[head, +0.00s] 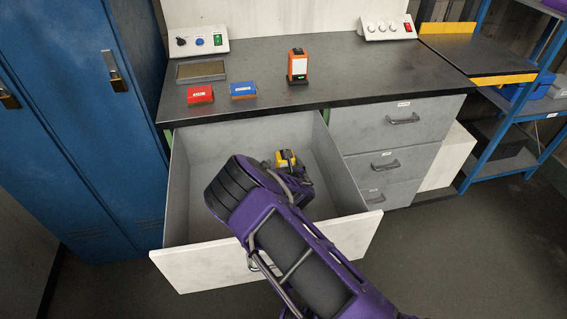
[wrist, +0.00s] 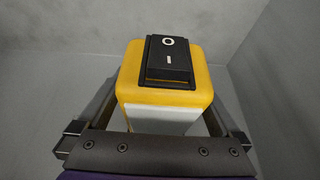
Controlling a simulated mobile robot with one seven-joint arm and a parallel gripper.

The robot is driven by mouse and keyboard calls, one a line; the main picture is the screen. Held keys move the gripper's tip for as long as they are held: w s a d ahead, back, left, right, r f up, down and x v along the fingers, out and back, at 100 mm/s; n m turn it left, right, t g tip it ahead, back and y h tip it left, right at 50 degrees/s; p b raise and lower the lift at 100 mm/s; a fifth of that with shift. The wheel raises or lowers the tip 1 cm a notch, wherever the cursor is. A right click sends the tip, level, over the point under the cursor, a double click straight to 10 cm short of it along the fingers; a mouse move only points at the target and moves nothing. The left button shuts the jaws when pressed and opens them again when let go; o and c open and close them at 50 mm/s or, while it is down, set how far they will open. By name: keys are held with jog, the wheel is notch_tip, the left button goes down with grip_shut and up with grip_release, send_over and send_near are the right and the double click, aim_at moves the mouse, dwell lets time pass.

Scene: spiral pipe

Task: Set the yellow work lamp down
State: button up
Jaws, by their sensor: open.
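The yellow work lamp (head: 286,158) is inside the open drawer (head: 265,266), partly hidden behind my purple arm in the head view. In the wrist view the yellow work lamp (wrist: 199,82) fills the middle, with a black rocker switch marked O and I on top and a pale panel on its near side. My gripper (wrist: 158,125) is open, with one dark finger on each side of the lamp. The fingertips are largely hidden behind the lamp. Grey drawer surfaces surround it. I cannot tell whether the lamp rests on the drawer floor.
On the dark worktop (head: 350,92) stand an orange lamp-like device (head: 298,66), a red box (head: 200,94), a blue box (head: 243,90) and a grey tray (head: 201,79). Blue lockers (head: 95,130) stand left of the drawer. Closed drawers (head: 388,140) are on the right.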

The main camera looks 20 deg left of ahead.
jog(key=p+v, duration=0.1)
jog(key=v, duration=0.6)
jog(key=shift+s+r, duration=0.1)
jog(key=shift+s, duration=0.1)
